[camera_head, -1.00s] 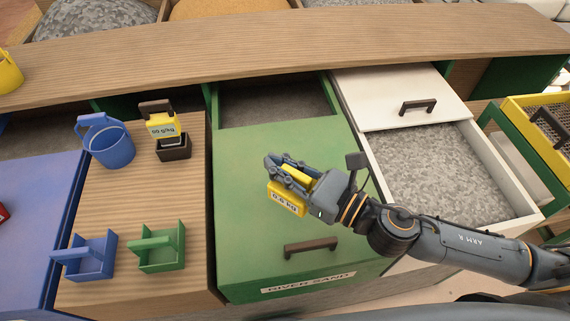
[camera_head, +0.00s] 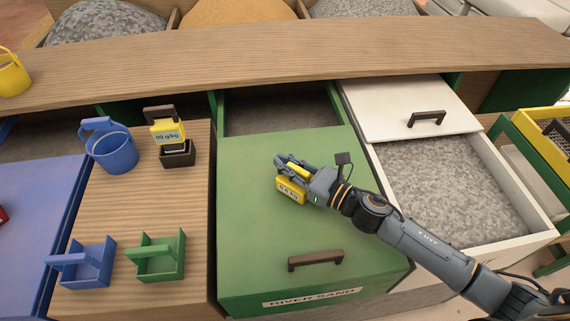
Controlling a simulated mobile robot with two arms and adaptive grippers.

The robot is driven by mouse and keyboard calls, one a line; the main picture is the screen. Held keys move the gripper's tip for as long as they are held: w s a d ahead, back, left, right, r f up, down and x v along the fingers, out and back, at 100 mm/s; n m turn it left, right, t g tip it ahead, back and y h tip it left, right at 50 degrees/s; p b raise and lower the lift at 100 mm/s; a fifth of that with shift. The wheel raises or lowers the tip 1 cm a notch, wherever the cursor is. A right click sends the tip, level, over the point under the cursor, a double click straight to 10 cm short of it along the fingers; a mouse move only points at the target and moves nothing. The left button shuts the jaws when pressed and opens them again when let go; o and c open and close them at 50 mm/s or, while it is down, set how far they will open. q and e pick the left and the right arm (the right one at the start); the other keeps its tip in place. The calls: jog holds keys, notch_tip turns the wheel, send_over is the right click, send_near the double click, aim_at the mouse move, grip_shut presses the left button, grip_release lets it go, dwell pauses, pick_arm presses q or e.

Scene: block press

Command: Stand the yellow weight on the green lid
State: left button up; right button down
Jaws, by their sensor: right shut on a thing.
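The yellow weight (camera_head: 290,192), with black printing on its face, is in my right gripper (camera_head: 293,167). The gripper is shut on the upper part of the weight, over the middle of the green lid (camera_head: 262,235). I cannot tell whether the weight's underside touches the lid. The green lid has a dark handle (camera_head: 316,261) and a "RIVER SAND" label at its front edge; an opening behind it shows a dark bin. My left gripper is not in view.
Right is an open bin of grey gravel (camera_head: 445,185) with a white lid (camera_head: 408,100). A wooden shelf (camera_head: 290,55) runs behind.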

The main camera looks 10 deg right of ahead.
aim_at(309, 179)
jog(key=shift+f, duration=0.1)
jog(key=shift+f, duration=0.15)
jog(key=c, duration=1.4)
grip_release()
jog(key=shift+o, duration=0.2)
jog(key=b+v, duration=0.3)
jog(key=v, duration=0.8)
jog(key=shift+s+d, duration=0.3)
jog(key=shift+s, duration=0.1)
